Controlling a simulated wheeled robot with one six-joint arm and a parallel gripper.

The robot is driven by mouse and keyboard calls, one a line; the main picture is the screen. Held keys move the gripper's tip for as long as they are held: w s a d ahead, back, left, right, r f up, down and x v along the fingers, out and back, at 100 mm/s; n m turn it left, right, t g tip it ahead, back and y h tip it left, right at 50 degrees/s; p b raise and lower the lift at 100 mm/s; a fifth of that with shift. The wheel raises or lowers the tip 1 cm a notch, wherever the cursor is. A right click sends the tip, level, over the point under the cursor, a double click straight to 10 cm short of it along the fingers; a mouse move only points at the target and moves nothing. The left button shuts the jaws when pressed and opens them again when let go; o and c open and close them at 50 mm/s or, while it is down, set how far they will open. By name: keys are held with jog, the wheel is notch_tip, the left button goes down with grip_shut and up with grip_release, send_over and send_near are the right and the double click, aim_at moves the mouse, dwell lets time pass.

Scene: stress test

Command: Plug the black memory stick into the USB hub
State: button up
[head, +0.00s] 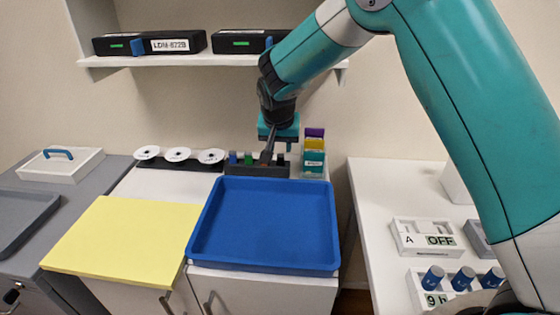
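A dark block (240,170) stands behind the blue tray and holds a row of small upright sticks. A blue stick (233,157) and a green stick (248,158) show at its left. A small black upright piece (280,159) shows at its right; it looks like the black memory stick, but it is too small to be sure. My gripper (272,151) points down just above the right part of this block. Its dark fingers partly hide that end, and whether they touch or hold anything is unclear. I cannot make out a USB hub for certain.
The empty blue tray (265,262) lies in front of the block, beside a yellow sheet (125,240). Purple, yellow and teal boxes (314,155) stand close right of my gripper. White discs (178,155) stand left. A shelf (170,61) with black cases hangs above.

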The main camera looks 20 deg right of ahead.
aim_at(281, 163)
jog(key=shift+f, duration=0.1)
jog(key=x, duration=0.5)
dwell(0.4)
grip_shut()
